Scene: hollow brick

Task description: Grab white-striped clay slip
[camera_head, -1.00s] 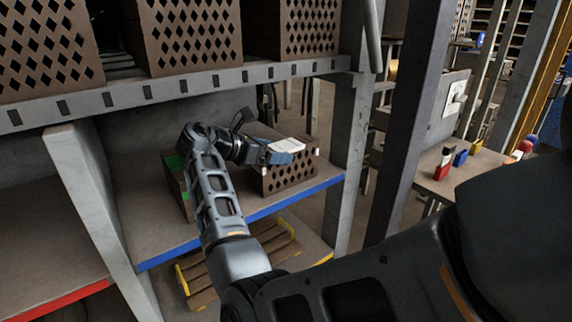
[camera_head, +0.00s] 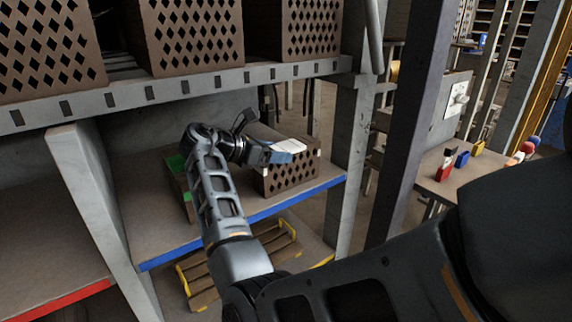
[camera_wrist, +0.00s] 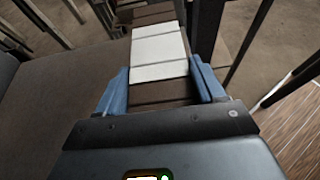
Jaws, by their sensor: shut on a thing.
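The white-striped clay slip is a brown hollow brick (camera_head: 290,179) with diamond holes, standing on the blue-edged shelf (camera_head: 325,180). Its white band (camera_head: 290,146) lies across the top. In the wrist view the brick's brown top (camera_wrist: 165,92) and its white band (camera_wrist: 159,48) run away from me between the two blue fingers. My gripper (camera_head: 277,157) is above the brick's near left part, and its fingers (camera_wrist: 162,88) are shut on the brick's two sides. The fingertips' lower ends are hidden.
A brown brick with a green patch (camera_head: 175,163) stands to the left on the same shelf, partly behind my arm. Large hollow bricks (camera_head: 192,38) fill the shelf above. A grey post (camera_head: 347,150) stands close right. A yellow-trimmed pallet (camera_head: 245,262) lies below.

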